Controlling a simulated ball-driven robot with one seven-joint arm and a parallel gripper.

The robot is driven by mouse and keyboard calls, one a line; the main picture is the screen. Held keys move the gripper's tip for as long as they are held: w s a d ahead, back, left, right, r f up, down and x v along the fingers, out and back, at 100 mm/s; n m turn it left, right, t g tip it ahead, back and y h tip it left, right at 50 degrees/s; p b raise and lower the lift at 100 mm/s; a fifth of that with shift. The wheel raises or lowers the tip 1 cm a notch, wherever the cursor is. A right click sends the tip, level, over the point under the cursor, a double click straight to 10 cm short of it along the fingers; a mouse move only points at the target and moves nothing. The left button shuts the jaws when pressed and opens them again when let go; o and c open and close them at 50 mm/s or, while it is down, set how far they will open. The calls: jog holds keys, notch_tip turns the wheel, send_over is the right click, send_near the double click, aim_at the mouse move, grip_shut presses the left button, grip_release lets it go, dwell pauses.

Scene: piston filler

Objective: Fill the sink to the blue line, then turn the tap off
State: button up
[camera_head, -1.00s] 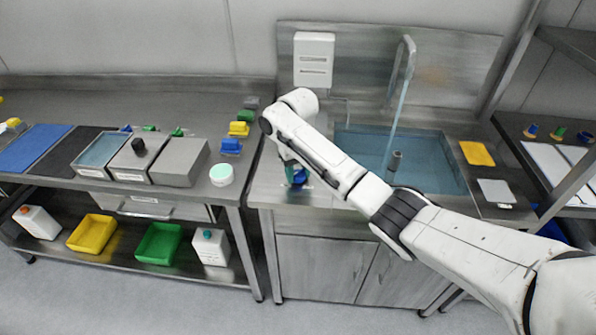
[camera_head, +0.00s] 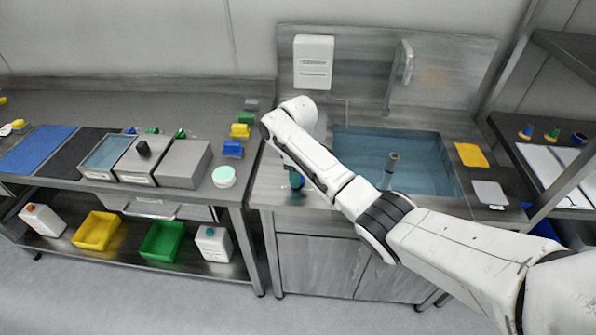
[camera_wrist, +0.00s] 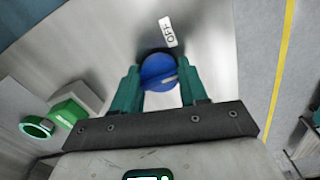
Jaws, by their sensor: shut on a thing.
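I cannot make out the blue line. The tap spout (camera_head: 402,62) arches over the sink from behind, and no stream shows below it. My gripper (camera_wrist: 159,76) is shut on the round blue tap knob (camera_wrist: 158,69), with a teal finger on each side. A grey mark on the knob points right, not straight at the OFF label (camera_wrist: 167,32). In the head view, my gripper (camera_head: 295,179) is left of the sink, with the knob mostly hidden.
A yellow cloth (camera_head: 470,154) and a grey pad (camera_head: 490,193) lie right of the sink. The left bench carries a round white tub (camera_head: 224,177), metal containers (camera_head: 183,164) and coloured blocks (camera_head: 233,149). A white dispenser (camera_head: 313,62) hangs behind the counter.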

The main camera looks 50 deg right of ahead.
jog(key=n+p, duration=0.1)
jog(key=n, duration=0.3)
jog(key=shift+r+n, duration=0.1)
jog(key=shift+n, duration=2.1)
jog(key=shift+p, duration=0.3)
jog(key=o, duration=1.1)
jog(key=shift+c, duration=0.2)
notch_tip(320, 180, up, 11)
jog(key=b, duration=0.1)
jog(key=shift+f, duration=0.2)
